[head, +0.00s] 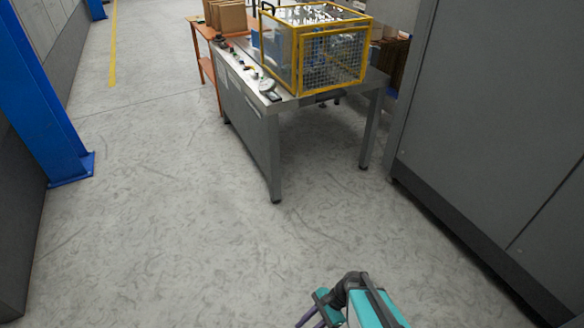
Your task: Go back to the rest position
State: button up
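My gripper (309,318) is at the bottom edge of the head view, to the right of the middle. Only part of it and a teal and dark arm section show; the fingers are mostly cut off by the frame edge. I cannot tell whether it is open or shut, or whether it holds anything. It is over bare floor, well apart from the machine table.
A grey metal table (246,117) carries a yellow-framed mesh cage (333,60) and a row of controls. Cardboard boxes (229,17) sit on an orange stand behind. A grey cabinet (480,110) stands right, a blue post (38,90) left. The floor (170,220) between is clear.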

jog(key=s+d+f+n+h, duration=0.1)
jog(key=s+d+n+h, duration=0.2)
jog(key=d+n, duration=0.3)
jog(key=s+d+n+g+h, duration=0.1)
jog(key=s+d+n+h, duration=0.3)
jog(key=d+n, duration=0.2)
jog(key=shift+s+d+f+n+h, duration=0.15)
jog(key=shift+d+f+n+h, duration=0.15)
jog(key=shift+n, duration=0.5)
